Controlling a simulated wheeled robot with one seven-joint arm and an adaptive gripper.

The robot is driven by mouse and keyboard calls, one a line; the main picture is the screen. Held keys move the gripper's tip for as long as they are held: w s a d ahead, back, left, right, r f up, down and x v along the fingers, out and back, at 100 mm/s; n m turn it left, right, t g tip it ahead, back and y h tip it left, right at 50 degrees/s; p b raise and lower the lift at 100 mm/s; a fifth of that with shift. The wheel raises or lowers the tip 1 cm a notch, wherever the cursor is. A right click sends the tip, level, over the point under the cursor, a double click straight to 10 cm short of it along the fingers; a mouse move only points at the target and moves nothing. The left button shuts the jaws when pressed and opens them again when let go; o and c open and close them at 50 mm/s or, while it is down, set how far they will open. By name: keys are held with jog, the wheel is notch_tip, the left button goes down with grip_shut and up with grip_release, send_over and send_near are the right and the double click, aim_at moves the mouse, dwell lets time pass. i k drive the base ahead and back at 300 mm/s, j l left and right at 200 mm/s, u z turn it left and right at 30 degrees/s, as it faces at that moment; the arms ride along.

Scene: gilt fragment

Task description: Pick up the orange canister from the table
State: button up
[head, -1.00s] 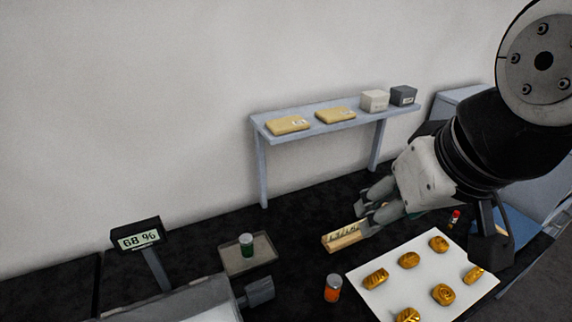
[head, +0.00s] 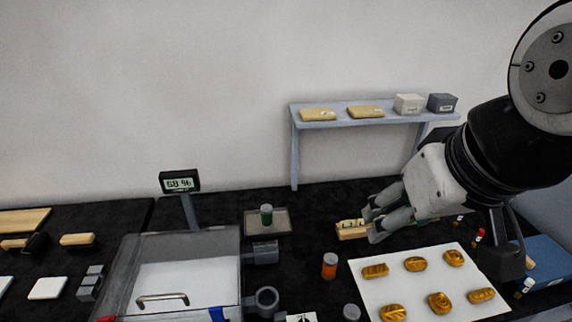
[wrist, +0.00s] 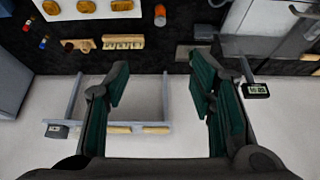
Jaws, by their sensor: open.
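The orange canister (head: 330,266) stands upright on the black table, just left of the white sheet. It also shows at the top of the wrist view (wrist: 160,16). My gripper (head: 370,226) is open and empty, up and to the right of the canister in the head view, and overlaps the end of a wooden block with small slots (head: 351,230). I cannot tell whether it touches that block. In the wrist view the two green-padded fingers (wrist: 160,75) are spread apart, with the canister beyond them.
The white sheet (head: 410,297) holds several gold pieces. A green canister (head: 266,214) stands on a grey tray (head: 282,232). A clear-walled box (head: 180,245) with a display (head: 180,182) is at left. A shelf (head: 345,122) stands at the back.

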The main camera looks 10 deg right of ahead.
aim_at(330, 263)
jog(key=k+l+u, duration=0.1)
jog(key=l, duration=0.35)
jog(key=k+l+u, duration=0.1)
jog(key=l, duration=0.3)
jog(key=k+l+u, duration=0.15)
jog(key=l, duration=0.25)
jog(key=k+l+u, duration=0.1)
jog(key=l, duration=0.3)
jog(key=k+l+u, duration=0.1)
jog(key=l, duration=0.3)
jog(key=k+l+u, duration=0.1)
jog(key=k+l, duration=0.15)
jog(key=l, duration=0.15)
